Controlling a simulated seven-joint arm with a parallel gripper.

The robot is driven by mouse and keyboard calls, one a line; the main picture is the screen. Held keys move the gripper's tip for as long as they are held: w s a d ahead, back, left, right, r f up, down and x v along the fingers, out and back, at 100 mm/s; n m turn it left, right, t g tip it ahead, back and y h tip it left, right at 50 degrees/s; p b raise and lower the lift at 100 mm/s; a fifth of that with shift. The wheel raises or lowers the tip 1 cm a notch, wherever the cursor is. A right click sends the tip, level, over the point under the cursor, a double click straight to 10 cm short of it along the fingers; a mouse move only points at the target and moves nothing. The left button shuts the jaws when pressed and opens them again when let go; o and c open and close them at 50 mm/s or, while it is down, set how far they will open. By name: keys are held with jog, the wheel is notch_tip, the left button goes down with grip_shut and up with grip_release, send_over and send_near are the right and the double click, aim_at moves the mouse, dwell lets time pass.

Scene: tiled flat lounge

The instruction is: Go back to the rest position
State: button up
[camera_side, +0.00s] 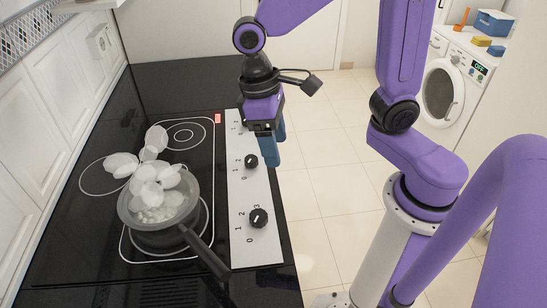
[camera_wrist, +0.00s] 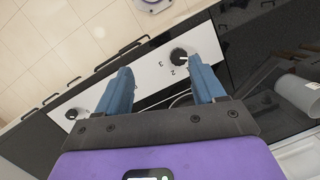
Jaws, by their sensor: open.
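My gripper (camera_side: 275,148) hangs above the far end of the white control strip at the hob's right edge. Its blue fingers point down. In the wrist view the two fingers (camera_wrist: 162,84) stand wide apart with nothing between them. One black knob (camera_wrist: 179,56) shows close to the right finger in that view, and another lies further left. In the side view the knobs are a far one (camera_side: 251,160) and a near one (camera_side: 259,218). The gripper appears apart from both, though the exact gap is hard to tell.
A grey pan (camera_side: 127,208) with white pieces in it sits on the near burner of the black hob. Its handle (camera_side: 206,253) points to the lower right. Pale puffs (camera_side: 122,164) rise over it. A washing machine (camera_side: 440,92) stands far right. The tiled floor (camera_side: 322,140) is clear.

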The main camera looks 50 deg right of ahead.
jog(key=s+d+f+n+t+y, duration=0.1)
jog(key=s+d+n+t, duration=0.1)
jog(key=s+d+n, duration=0.5)
jog(key=s+d, duration=0.1)
jog(key=s, duration=0.3)
jog(key=shift+s+d+t, duration=0.2)
jog(key=shift+s+t, duration=0.1)
jog(key=shift+s, duration=0.05)
